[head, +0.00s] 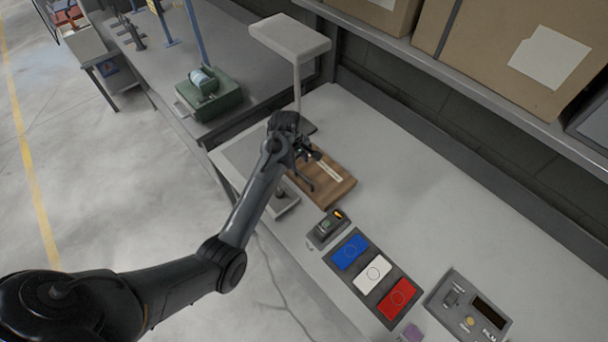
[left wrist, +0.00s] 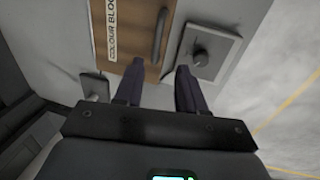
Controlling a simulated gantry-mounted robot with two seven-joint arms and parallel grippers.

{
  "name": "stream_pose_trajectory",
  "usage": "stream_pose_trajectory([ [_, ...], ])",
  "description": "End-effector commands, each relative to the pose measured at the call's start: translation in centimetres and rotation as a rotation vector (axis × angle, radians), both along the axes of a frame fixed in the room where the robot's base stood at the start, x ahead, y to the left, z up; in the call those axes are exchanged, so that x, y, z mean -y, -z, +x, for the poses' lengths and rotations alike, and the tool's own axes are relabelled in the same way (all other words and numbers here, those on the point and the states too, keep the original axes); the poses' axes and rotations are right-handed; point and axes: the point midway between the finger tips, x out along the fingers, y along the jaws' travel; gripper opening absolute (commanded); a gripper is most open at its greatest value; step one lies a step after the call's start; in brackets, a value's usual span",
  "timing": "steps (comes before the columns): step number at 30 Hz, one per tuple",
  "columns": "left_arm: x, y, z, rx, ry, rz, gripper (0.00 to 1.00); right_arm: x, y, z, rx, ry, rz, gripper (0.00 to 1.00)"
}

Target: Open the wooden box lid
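The wooden box (head: 334,186) sits on the grey bench, its flat brown lid down. In the left wrist view the lid (left wrist: 128,40) carries a white label reading "COLOUR BLOC…" and a dark bar handle (left wrist: 160,35). My left gripper (head: 312,168) is over the box in the head view and hides part of it. In the left wrist view its two fingers (left wrist: 160,82) stand apart with nothing between them, near the handle's lower end. I cannot tell whether a finger touches the lid. My right gripper is in neither view.
A grey plate with a knob (left wrist: 201,58) lies beside the box. A small device (head: 328,227) and a tray with blue, white and red blocks (head: 373,273) stand nearer. A lamp-like post (head: 297,85) rises behind the box.

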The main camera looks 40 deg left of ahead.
Motion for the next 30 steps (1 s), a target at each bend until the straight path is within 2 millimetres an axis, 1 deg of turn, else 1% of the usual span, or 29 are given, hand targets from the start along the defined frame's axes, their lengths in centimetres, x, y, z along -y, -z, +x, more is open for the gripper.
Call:
stream_pose_trajectory([
  [2, 0.0, 0.4, 0.3, 0.004, 0.0, -0.001, 0.4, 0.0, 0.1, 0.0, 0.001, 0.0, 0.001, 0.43],
  [5, 0.1, 1.5, 0.5, 0.003, 0.0, -0.001, 0.4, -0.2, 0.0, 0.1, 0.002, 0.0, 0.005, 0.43],
  [12, 0.2, 5.3, 1.3, 0.004, 0.0, -0.002, 0.4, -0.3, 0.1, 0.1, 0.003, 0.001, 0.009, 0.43],
  [18, 0.3, 8.1, 1.8, 0.004, 0.001, -0.001, 0.4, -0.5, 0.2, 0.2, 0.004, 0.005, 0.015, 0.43],
  [24, 0.3, 9.7, 2.1, 0.005, 0.0, 0.0, 0.4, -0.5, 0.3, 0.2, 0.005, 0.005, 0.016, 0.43],
  [30, 0.3, 10.1, 2.2, 0.006, 0.0, 0.0, 0.4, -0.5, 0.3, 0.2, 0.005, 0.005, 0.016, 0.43],
])
